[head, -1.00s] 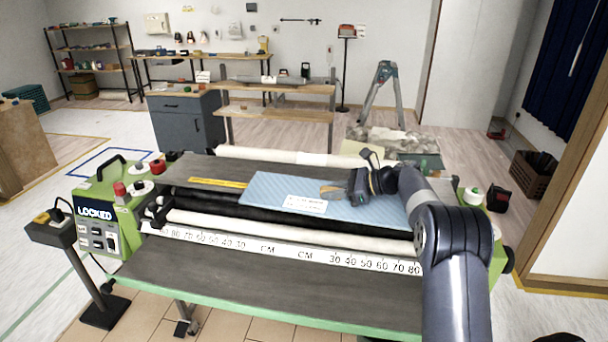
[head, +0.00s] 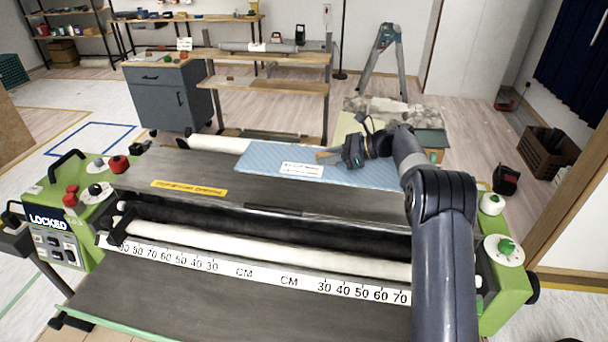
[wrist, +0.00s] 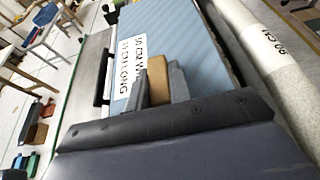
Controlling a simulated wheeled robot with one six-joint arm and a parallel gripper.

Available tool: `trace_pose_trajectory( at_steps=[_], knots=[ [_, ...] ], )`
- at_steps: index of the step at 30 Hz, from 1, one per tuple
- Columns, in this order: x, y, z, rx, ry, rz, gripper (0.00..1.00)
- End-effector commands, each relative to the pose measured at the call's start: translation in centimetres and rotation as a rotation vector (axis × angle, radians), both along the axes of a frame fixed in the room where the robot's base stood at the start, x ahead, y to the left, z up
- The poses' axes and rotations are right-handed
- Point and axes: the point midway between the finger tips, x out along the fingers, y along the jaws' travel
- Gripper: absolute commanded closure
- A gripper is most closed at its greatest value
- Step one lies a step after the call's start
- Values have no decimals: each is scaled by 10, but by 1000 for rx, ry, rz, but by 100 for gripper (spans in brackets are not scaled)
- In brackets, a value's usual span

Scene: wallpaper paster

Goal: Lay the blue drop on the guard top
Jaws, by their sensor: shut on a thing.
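The blue drop (head: 260,157) is a pale blue flat sheet with a white printed label. It lies across the back of the machine, over the rear edge of the dark guard top (head: 290,200); I cannot tell whether it touches that surface. My gripper (head: 328,156) is at the drop's upper side, right of the label. In the wrist view my gripper (wrist: 158,82) is shut on a tan block (wrist: 158,72) that stands on the drop (wrist: 180,30). The drop's right part is hidden behind my arm.
A yellow label strip (head: 189,188) marks the guard top's left. A white roll (head: 215,144) lies behind the machine. The green control box (head: 60,240) reads LOCKED. A ruler strip (head: 250,272) runs along the front. A stepladder (head: 382,62) stands beyond.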

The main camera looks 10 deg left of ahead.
Motion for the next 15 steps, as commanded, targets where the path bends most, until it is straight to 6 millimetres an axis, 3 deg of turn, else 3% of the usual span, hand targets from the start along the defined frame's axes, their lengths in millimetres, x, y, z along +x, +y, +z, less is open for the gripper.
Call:
trace_pose_trajectory(
  at_steps=[6,15],
  knots=[
    [0,0,-39,0,5,-1,100],
    [-1,0,-68,1,5,0,100]
  ],
)
